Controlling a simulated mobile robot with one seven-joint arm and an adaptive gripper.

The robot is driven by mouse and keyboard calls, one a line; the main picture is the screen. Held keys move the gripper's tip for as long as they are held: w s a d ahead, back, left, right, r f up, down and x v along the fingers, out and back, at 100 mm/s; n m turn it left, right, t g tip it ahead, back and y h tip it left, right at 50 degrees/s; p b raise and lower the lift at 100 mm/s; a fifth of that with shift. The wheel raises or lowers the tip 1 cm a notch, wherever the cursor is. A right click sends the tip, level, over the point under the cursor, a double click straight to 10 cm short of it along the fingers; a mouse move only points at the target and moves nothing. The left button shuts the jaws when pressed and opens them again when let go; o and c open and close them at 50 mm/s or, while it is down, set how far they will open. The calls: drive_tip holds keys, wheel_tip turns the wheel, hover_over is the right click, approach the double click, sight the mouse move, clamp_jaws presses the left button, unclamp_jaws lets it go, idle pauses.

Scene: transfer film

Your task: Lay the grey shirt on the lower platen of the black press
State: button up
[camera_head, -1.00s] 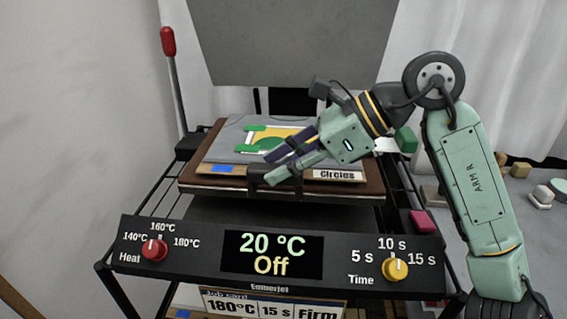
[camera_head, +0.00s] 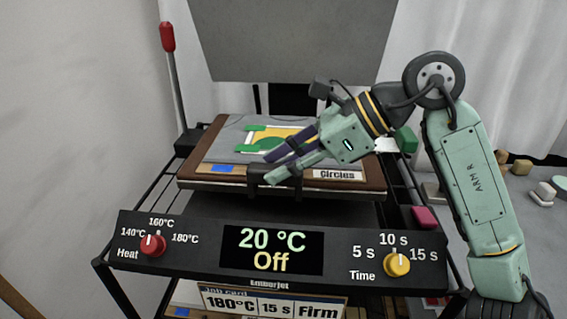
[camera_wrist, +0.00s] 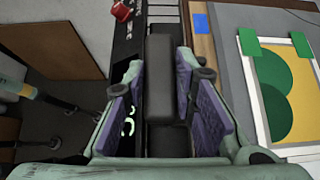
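The grey shirt (camera_head: 232,135) lies flat on a tan board on the brown-topped lower platen (camera_head: 374,180) of the black press; it also shows at the right of the wrist view (camera_wrist: 236,75). A yellow and green film (camera_head: 290,137) lies on it, with green tape at its edges. My gripper (camera_head: 268,170) is at the front edge of the board. Its fingers (camera_wrist: 161,70) straddle a black bar (camera_wrist: 160,95) beside the board. Whether both fingers press on the bar is not clear, nor is what the bar is fixed to.
The upper platen (camera_head: 300,40) is raised. A red-tipped lever (camera_head: 168,38) stands at the left. The control panel (camera_head: 200,255) in front reads 20 °C and Off. A job card (camera_head: 275,302) hangs below. Small blocks (camera_head: 521,167) lie on the grey surface at right.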

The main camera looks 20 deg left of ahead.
drive_tip(key=o, duration=0.5)
drive_tip(key=shift+o, duration=0.2)
drive_tip(key=shift+d, duration=0.1)
